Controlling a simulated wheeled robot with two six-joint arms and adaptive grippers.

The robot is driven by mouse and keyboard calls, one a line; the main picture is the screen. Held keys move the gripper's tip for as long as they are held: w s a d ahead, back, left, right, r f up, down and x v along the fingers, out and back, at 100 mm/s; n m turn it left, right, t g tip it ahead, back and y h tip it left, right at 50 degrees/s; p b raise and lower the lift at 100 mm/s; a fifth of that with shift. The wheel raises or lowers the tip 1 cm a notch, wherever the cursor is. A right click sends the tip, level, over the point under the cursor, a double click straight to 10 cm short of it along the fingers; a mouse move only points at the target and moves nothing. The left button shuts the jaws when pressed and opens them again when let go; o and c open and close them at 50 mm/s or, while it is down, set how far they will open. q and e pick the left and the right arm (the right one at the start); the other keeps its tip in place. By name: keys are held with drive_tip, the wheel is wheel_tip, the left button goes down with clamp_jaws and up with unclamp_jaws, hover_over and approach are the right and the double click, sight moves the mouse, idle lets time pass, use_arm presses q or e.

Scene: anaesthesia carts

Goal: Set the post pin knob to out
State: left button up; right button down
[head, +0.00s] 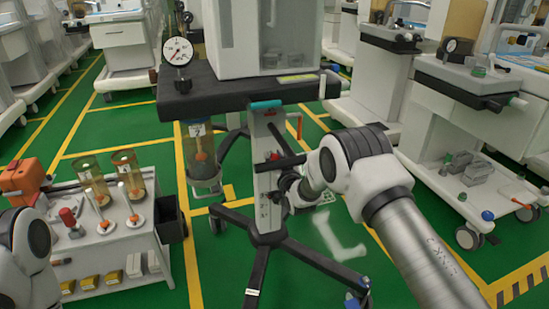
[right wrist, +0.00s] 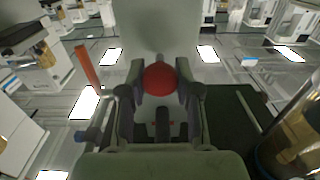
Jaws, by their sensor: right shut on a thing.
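The post pin knob (right wrist: 160,78) is a round red ball against the pale post (right wrist: 155,28), between the fingers of my right gripper (right wrist: 160,95). In the head view the white post (head: 266,132) with a teal top stands on a dark, spreading base. A small red part of the knob (head: 273,156) shows on it beside my right gripper (head: 282,167). My right gripper is shut on the knob. How far the knob stands out from the post cannot be told. My left arm shows at the left edge, but its gripper is not in view.
A dark shelf (head: 235,92) with a gauge and a hanging canister (head: 200,155) is close by the post. A thin red lever (head: 299,127) sticks up beside it. A low white trolley (head: 100,240) with bottles stands left, and carts (head: 440,130) stand right.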

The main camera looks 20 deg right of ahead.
drive_tip(key=shift+s+r, duration=0.15)
drive_tip(key=shift+s, duration=0.45)
drive_tip(key=shift+w+f, duration=0.2)
use_arm(q)
drive_tip(key=shift+s+r, duration=0.1)
drive_tip(key=shift+s, duration=0.3)
use_arm(e)
drive_tip(key=c, duration=0.8)
unclamp_jaws()
drive_tip(key=s, duration=1.2)
drive_tip(key=shift+d, duration=0.2)
